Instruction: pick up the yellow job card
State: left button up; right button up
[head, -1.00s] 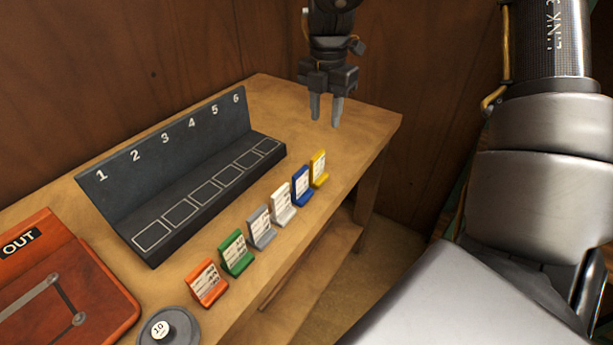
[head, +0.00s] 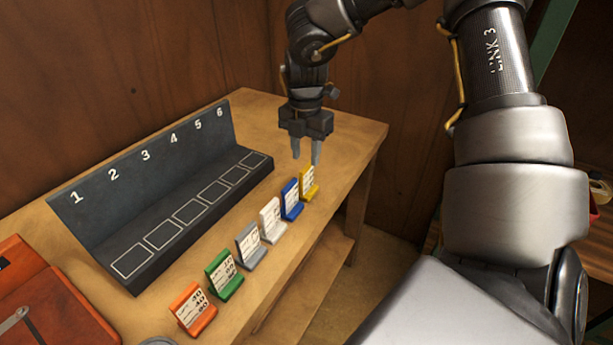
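The yellow job card (head: 309,184) stands upright at the far right end of a row of coloured cards on the wooden bench. My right gripper (head: 306,160) is just above and behind it, pointing down, with its two fingers apart and nothing between them. The fingertips look close to the card's top edge in the picture; I cannot tell whether they touch it. My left gripper is not in view.
Blue (head: 291,199), white (head: 271,220), grey (head: 250,245), green (head: 223,275) and orange (head: 193,309) cards stand in line beside it. A dark numbered rack (head: 140,185) with empty outlined slots is behind them. A red OUT box (head: 45,300) lies at lower left.

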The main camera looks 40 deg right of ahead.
aim_at(306, 166)
notch_tip(306, 166, down, 5)
jog(key=shift+d+f+p, duration=0.1)
jog(key=shift+d+p, duration=0.05)
jog(key=shift+p, duration=0.45)
grip_shut()
